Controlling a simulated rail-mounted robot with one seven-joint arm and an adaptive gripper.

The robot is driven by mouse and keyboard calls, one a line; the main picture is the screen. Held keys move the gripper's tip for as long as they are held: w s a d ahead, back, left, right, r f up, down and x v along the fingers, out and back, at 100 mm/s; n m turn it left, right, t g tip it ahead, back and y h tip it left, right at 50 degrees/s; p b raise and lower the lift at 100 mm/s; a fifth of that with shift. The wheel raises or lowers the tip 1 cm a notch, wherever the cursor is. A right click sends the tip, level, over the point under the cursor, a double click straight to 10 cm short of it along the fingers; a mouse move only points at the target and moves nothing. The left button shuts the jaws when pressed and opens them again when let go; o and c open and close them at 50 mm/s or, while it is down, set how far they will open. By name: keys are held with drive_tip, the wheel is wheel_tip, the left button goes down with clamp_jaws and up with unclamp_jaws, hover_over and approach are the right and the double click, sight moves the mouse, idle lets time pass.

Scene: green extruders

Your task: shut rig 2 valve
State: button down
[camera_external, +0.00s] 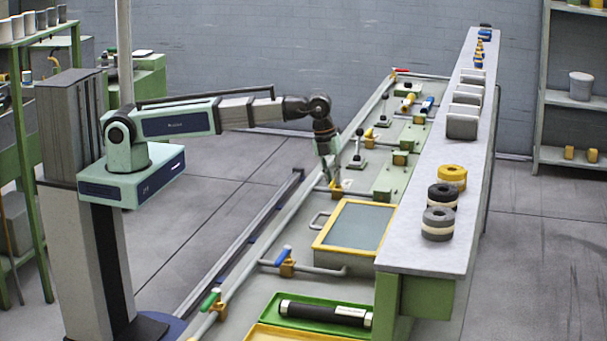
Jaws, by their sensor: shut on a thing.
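My gripper (332,176) is at the end of the arm, pointing down over the bench's left edge. It is shut on a small valve (336,189), whose brass-yellow body shows just below the fingertips on a grey pipe. The valve's handle is mostly hidden by the fingers, so I cannot tell its angle. No rig number is readable, so I cannot tell which valve is rig 2's. Other valves along the same side are a blue-handled one (284,256) and a green-handled one (211,300) nearer the camera, and a yellow-handled one (369,133) farther back.
A yellow-framed panel (318,238) with a grey handle lies just in front of the valve. A green tray (283,297) holds a black-and-silver cylinder. A raised shelf (420,220) with tape rolls and grey boxes runs along the right. Open floor lies left of the bench.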

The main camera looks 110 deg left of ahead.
idle(0.3)
drive_tip(key=c, duration=1.1)
unclamp_jaws()
drive_tip(key=r, duration=0.4)
drive_tip(key=s+r, duration=0.1)
drive_tip(key=r, duration=0.3)
drive_tip(key=s+r, duration=0.1)
drive_tip(key=r, duration=0.2)
drive_tip(key=shift+s+r, duration=0.2)
drive_tip(key=shift+r, duration=0.2)
